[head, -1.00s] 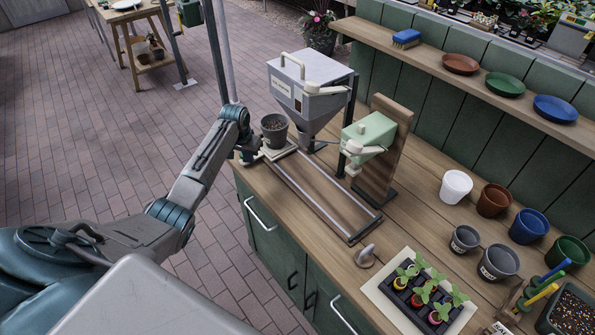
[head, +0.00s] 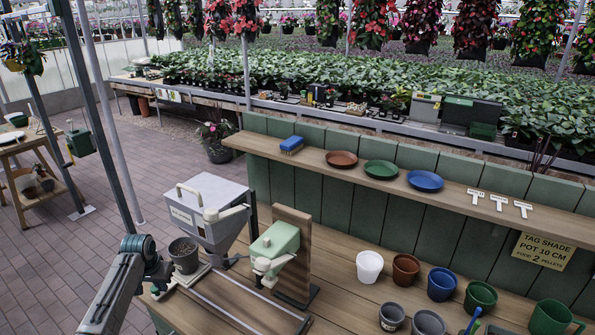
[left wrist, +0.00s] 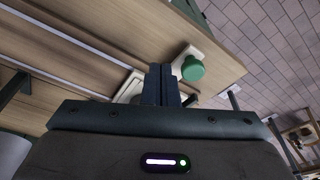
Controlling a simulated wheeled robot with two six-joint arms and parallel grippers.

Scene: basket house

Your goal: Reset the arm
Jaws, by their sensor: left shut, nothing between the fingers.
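My left arm comes in from the lower left of the head view. Its left gripper (head: 159,277) is low beside the near left corner of the bench, just left of a dark grey pot (head: 185,257) filled with soil. The pot stands upright on a pale plate at the end of a railed track. In the left wrist view the two dark fingers (left wrist: 161,86) are together with nothing between them. A round green knob (left wrist: 193,68) on a pale base lies just beyond them. My right gripper is in neither view.
A grey hopper (head: 207,211) and a light green press (head: 274,244) stand beside the track. Empty pots, including a white one (head: 369,266), stand to the right. Plates sit on the back shelf (head: 460,192). Open brick floor (head: 100,225) lies left of the bench.

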